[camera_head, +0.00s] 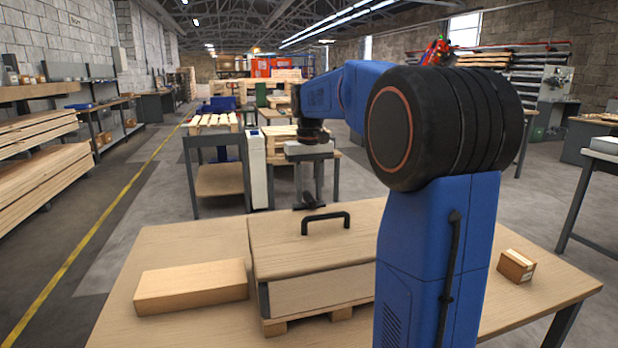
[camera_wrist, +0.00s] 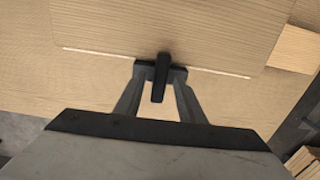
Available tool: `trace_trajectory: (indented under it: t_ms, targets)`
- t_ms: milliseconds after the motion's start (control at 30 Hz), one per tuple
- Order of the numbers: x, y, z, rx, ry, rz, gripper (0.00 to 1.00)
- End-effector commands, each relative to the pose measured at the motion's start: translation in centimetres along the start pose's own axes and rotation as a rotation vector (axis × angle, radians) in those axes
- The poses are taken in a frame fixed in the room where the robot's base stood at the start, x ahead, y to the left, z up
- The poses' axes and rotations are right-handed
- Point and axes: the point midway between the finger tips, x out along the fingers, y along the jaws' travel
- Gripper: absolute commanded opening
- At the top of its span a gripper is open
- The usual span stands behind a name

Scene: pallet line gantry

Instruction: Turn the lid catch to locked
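The wooden box with its lid (camera_head: 315,243) stands on a small pallet on the table in the head view, a black handle (camera_head: 326,218) on top. The lid (camera_wrist: 170,28) fills the upper part of the wrist view. The black lid catch (camera_wrist: 160,80) sits at the lid's edge, its bar pointing across the edge line. My gripper (camera_wrist: 160,73) has one dark fingertip on each side of this bar, with no clear gap, so it looks shut on it. In the head view my gripper (camera_head: 309,203) points down at the box's far edge; the catch cannot be told apart there.
A flat wooden block (camera_head: 190,287) lies on the table left of the box, and a small carton (camera_head: 516,266) lies on the right. The table (camera_head: 180,240) is otherwise largely clear. Behind it stand a dark-framed bench (camera_head: 218,180) and stacked pallets.

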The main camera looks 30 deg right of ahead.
Motion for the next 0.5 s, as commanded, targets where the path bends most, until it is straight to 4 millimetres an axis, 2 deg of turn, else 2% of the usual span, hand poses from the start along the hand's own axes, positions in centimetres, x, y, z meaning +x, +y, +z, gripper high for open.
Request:
trace_trajectory:
  t_ms: [167, 500]
  targets:
    - [-2.0, 0.0, -0.1, 0.000, 0.003, 0.000, 0.36]
    - [-8.7, 0.0, -0.1, 0.000, 0.003, 0.000, 0.36]
